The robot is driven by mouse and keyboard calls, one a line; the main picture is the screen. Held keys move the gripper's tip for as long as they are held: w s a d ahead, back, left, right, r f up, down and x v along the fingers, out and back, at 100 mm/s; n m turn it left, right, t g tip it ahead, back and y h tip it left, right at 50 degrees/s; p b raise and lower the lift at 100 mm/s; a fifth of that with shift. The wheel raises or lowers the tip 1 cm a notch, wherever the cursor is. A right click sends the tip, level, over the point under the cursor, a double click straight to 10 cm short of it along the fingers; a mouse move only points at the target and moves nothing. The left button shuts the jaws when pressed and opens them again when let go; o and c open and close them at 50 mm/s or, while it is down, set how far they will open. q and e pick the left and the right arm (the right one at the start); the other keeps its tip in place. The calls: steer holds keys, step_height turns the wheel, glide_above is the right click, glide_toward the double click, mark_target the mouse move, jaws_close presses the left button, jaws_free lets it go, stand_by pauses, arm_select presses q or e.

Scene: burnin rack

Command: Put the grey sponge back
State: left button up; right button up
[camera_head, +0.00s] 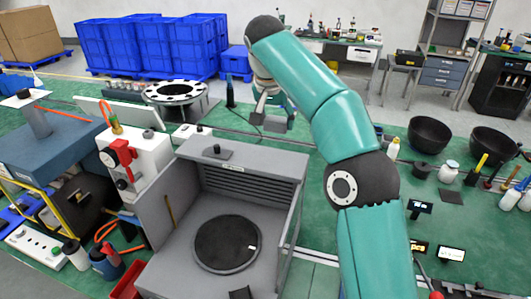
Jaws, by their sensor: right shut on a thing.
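My right arm comes up from the bottom right and reaches over the green bench. Its gripper (268,108) is at the upper middle, beyond the grey box-shaped machine. It is shut on a small grey block, the grey sponge (274,123), which shows just below the fingers. The fingers partly hide the sponge, and I cannot tell whether it touches the bench. My left gripper is not in view.
The open grey machine (211,153) with a round black plate (227,244) stands in the centre front. A ringed black-and-white disc (174,91) is left of the gripper. Black bowls (429,135), bottles and a dark flat square (451,197) lie at right.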

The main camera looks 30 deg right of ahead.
mark_target(275, 132)
steer(key=shift+s, duration=0.15)
steer(key=shift+f, duration=0.1)
step_height(275, 132, down, 5)
steer(key=shift+r+b, duration=0.1)
steer(key=shift+b, duration=1.15)
steer(key=shift+a+f+b, duration=0.1)
steer(key=shift+f+b, duration=0.25)
steer(key=shift+f, duration=1.65)
steer(key=shift+w+f, duration=0.2)
steer(key=shift+f, duration=0.15)
steer(key=o, duration=1.3)
steer(key=shift+o, duration=0.2)
